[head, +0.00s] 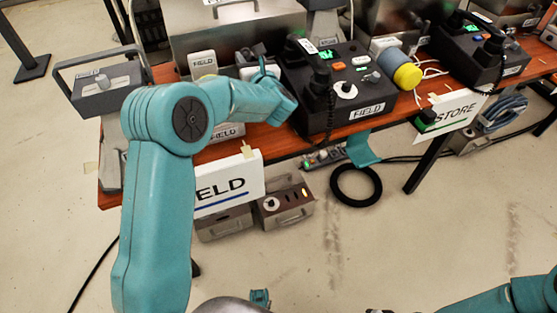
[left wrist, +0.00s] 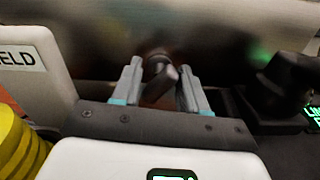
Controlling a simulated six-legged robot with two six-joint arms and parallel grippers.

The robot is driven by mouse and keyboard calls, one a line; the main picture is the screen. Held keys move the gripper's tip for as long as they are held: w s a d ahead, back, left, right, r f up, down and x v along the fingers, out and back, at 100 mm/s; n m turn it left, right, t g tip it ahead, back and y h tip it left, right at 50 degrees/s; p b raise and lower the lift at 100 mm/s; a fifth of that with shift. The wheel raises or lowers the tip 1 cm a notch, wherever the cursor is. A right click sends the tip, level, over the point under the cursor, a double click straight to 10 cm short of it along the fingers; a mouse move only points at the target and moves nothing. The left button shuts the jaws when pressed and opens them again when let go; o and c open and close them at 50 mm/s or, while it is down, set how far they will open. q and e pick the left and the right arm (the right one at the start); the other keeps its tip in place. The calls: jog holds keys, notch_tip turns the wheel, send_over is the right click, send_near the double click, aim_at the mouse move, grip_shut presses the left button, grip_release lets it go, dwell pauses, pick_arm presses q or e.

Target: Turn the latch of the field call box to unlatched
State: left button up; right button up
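The field call box appears to be the grey metal box (head: 235,38) at the back of the table; its front fills the back of the left wrist view. A dark knob-like latch (left wrist: 160,72) shows there, blurred, with a stubby lever. My left gripper (head: 262,68) reaches over the table to the front of this box, and the arm hides part of the things below. In the left wrist view its two grey fingers (left wrist: 160,92) stand apart on either side of the latch; I cannot tell whether they touch it.
A dark FIELD desk phone (head: 366,110) with a handset stands right of my gripper. A white FIELD-marked block (head: 202,64) stands left of it. A blue-and-yellow cylinder (head: 404,75) is further right. A FIELD sign (head: 240,180) hangs at the table's front edge.

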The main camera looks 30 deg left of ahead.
pick_arm(q)
jog(key=shift+r+n+p, duration=0.35)
jog(key=shift+n+p, duration=0.25)
jog(key=shift+n, duration=0.1)
jog(key=s+d+r+m+p, duration=0.1)
jog(key=s+d+p, duration=0.4)
jog(key=s+d, duration=0.55)
jog(key=s+d+f+m+h+p, duration=0.1)
jog(key=f+m+h+p, duration=0.1)
jog(key=m+p, duration=0.2)
jog(key=s+d+f+m+g+h+p, duration=0.1)
jog(key=s+f+m+h+p, duration=0.1)
jog(key=m+p, duration=0.3)
jog(key=s+d+f+m+h+p, duration=0.1)
jog(key=f+m+h+p, duration=0.2)
jog(key=m+h+p, duration=0.1)
jog(key=shift+s+d+m+g, duration=0.15)
jog(key=shift+d+m+g, duration=0.2)
jog(key=shift+m, duration=0.35)
jog(key=s+d+f+m+g+h+p, duration=0.3)
jog(key=s+d+m, duration=0.3)
jog(key=m, duration=0.3)
jog(key=shift+s+f+m+h+p, duration=0.4)
jog(key=shift+s+f+h+p, duration=0.15)
jog(key=shift+f+h, duration=0.3)
pick_arm(e)
notch_tip(320, 180, up, 24)
jog(key=shift+r, duration=0.15)
